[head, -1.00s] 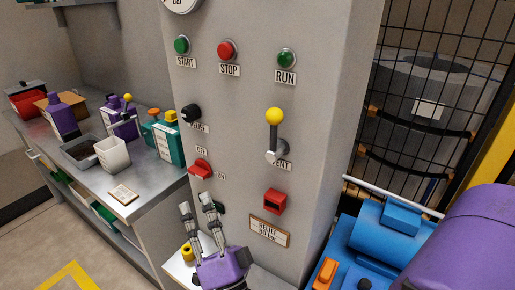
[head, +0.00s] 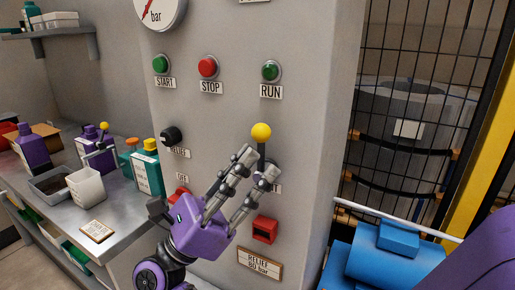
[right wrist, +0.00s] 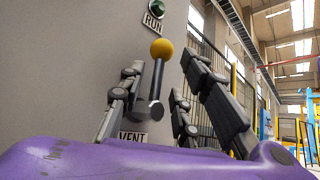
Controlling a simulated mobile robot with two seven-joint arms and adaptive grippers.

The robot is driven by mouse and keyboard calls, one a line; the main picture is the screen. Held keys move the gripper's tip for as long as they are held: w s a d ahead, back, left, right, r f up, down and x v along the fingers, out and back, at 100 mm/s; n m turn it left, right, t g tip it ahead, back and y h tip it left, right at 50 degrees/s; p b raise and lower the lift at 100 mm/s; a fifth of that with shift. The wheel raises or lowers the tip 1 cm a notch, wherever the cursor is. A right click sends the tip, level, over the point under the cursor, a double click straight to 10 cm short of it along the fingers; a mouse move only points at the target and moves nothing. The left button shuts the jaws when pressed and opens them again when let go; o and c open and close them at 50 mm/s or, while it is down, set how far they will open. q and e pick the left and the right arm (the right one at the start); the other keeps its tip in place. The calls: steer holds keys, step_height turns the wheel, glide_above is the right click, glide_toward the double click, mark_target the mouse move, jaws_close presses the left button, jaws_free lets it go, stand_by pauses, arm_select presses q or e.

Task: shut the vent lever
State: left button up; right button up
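The vent lever (head: 261,145) is a dark stem with a yellow ball knob, standing upright on the grey panel below the RUN button. Its lower part and most of its label are hidden behind my fingers in the head view. It shows more fully in the right wrist view (right wrist: 158,75), with its round hub and the VENT label below. My right gripper (head: 257,166) is open and empty, its fingertips at the lever. In the right wrist view, the lever stands between the spread fingers (right wrist: 163,80); I cannot tell whether they touch it. My left gripper is not in view.
The panel carries the green RUN button (head: 270,71), red STOP button (head: 208,67), green START button (head: 161,65), black relief knob (head: 172,135) and a red square fitting (head: 264,230). A bench with bottles (head: 148,172) stands left; a mesh fence (head: 420,60) is right.

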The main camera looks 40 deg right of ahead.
mark_target(263, 153)
steer(key=shift+x, duration=1.15)
steer(key=shift+c, duration=0.3)
jaws_close()
